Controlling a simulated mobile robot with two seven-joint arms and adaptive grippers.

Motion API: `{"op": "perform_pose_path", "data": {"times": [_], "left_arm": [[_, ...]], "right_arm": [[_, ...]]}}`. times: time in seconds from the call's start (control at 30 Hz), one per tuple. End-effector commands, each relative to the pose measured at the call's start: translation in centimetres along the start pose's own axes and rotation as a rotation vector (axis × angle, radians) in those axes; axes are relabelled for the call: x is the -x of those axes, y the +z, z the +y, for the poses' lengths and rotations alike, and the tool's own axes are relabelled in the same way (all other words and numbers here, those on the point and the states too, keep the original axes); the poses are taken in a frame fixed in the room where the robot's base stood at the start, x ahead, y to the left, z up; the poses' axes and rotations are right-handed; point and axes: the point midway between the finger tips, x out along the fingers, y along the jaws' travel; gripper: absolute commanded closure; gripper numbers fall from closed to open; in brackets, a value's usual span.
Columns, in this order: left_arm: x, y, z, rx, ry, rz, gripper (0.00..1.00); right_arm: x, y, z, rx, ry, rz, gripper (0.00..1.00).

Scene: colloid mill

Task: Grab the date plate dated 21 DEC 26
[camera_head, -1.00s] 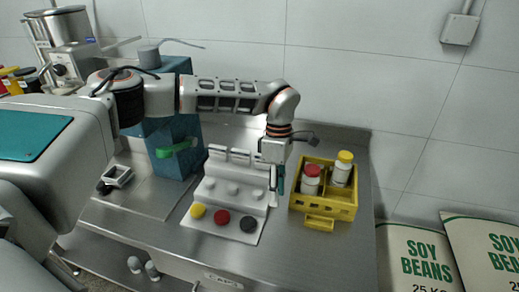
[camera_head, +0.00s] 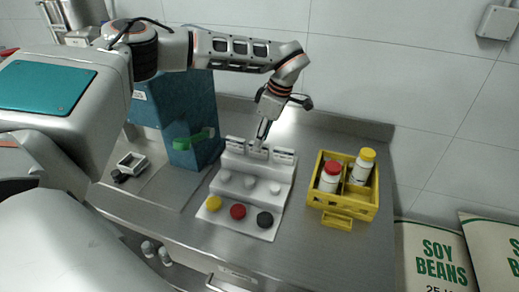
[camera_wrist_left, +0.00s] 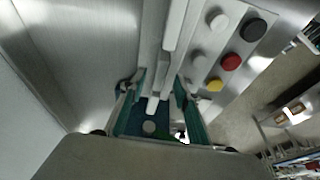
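Several small date plates stand along the top back edge of a white stepped rack (camera_head: 246,199): a left plate (camera_head: 235,144), a middle plate (camera_head: 258,150) and a right plate (camera_head: 283,156). Their print is too small to read, so I cannot tell which says 21 DEC 26. My left gripper (camera_head: 263,137) points down at the middle plate, partly covering it. In the left wrist view its teal fingers (camera_wrist_left: 160,88) are apart, with the rack's top edge and pale plates between them. Contact is unclear. My right gripper is out of view.
Yellow (camera_head: 214,203), red (camera_head: 238,212) and black (camera_head: 265,219) caps sit on the rack's front step. A yellow crate (camera_head: 342,205) with two bottles stands right. A blue machine (camera_head: 193,110) with a green part stands left. The counter front is clear.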

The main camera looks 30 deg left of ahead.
Motion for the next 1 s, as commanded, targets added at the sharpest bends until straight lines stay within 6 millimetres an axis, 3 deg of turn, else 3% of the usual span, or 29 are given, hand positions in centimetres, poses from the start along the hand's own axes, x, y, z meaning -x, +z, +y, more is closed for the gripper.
{"op": "perform_pose_path", "data": {"times": [0.13, 0.37, 0.5, 1.0], "left_arm": [[-1.22, -0.01, 0.04, 0.001, 0.001, 0.0, 0.68], [-1.37, 0.02, 0.05, 0.001, 0.002, 0.0, 0.68], [-1.35, 0.03, 0.04, 0.001, 0.001, 0.0, 1.0], [-0.7, -0.11, 0.09, 0.001, 0.003, -0.001, 1.0]], "right_arm": [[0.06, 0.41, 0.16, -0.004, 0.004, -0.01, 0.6], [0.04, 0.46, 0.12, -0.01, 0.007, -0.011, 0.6], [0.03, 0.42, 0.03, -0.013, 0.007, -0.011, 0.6], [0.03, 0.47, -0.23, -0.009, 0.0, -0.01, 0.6]]}}
